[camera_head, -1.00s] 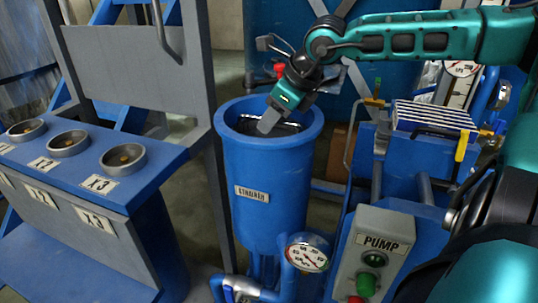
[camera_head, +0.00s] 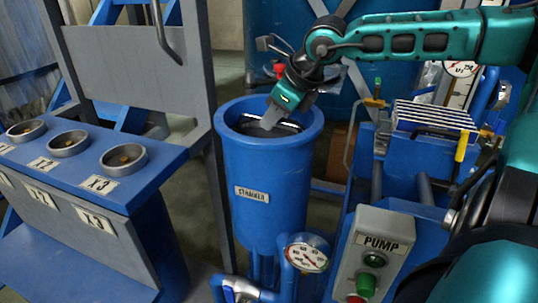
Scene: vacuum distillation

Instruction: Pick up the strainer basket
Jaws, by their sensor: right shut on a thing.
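The strainer basket (camera_head: 287,127) sits inside the blue strainer housing (camera_head: 262,168); only part of its metal rim shows near the housing's mouth. My right gripper (camera_head: 269,121) points down into the open top of the housing. It is shut on the strainer basket, though its fingertips are partly hidden by the gripper body and the housing rim. My left gripper is not in view.
A pump control box (camera_head: 371,255) and a pressure gauge (camera_head: 306,253) stand in front and right of the housing. A grey frame post (camera_head: 208,130) is close on its left. A blue bench with several round cups (camera_head: 123,158) is further left.

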